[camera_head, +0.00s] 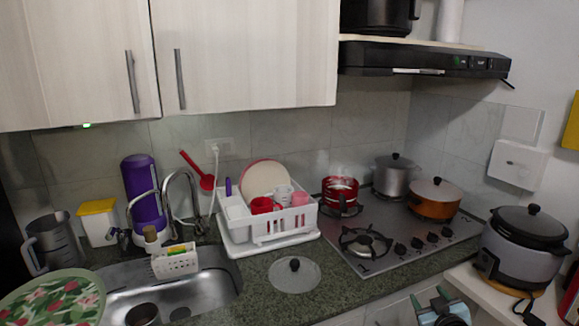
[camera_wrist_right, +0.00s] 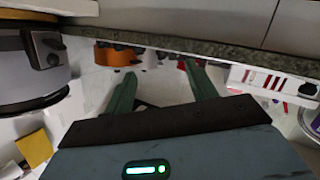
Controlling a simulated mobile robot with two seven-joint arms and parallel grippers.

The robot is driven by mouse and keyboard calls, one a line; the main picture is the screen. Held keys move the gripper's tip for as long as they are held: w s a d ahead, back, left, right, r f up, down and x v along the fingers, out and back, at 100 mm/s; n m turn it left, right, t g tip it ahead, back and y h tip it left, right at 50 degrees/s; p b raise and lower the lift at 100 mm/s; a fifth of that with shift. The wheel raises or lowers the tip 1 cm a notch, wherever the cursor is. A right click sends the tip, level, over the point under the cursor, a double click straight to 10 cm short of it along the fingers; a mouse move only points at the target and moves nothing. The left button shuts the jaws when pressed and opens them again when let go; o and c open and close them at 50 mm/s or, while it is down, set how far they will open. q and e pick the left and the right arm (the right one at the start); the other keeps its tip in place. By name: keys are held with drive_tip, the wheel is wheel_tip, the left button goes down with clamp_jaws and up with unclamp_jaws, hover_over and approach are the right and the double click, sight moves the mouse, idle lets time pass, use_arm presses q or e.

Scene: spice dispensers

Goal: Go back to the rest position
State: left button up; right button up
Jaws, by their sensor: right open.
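My right gripper (camera_head: 437,303) shows at the bottom edge of the head view, in front of the counter and below the stove. In the right wrist view, its two green fingers (camera_wrist_right: 158,72) stand apart with nothing between them. It is open and empty, and apart from the counter edge (camera_wrist_right: 215,52). My left gripper is in neither view. No spice dispenser can be made out.
The rice cooker (camera_head: 522,245) stands right of my right gripper on a white surface. The stove (camera_head: 400,262) holds an orange pot (camera_head: 434,198). A glass lid (camera_head: 295,275), dish rack (camera_head: 270,224) and sink (camera_head: 205,292) lie to the left.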

drive_tip(key=s+a+f+g+y, duration=0.1)
drive_tip(key=s+a+f, duration=0.1)
drive_tip(key=s+f, duration=0.3)
drive_tip(key=s+a+f+g, duration=0.1)
drive_tip(key=s+a+f, duration=0.2)
drive_tip(key=s+f, duration=0.1)
drive_tip(key=s+a+f+g, duration=0.1)
drive_tip(key=s+a+f, duration=0.2)
drive_tip(key=s, duration=0.7)
drive_tip(key=s+a+f+g+y, duration=0.1)
drive_tip(key=s+a+f, duration=0.3)
drive_tip(key=s, duration=0.6)
drive_tip(key=s+a+f+m+g, duration=0.1)
drive_tip(key=s+a+f, duration=0.2)
drive_tip(key=s, duration=0.8)
drive_tip(key=shift+a+f+g+y, duration=0.2)
drive_tip(key=shift+g+y, duration=0.2)
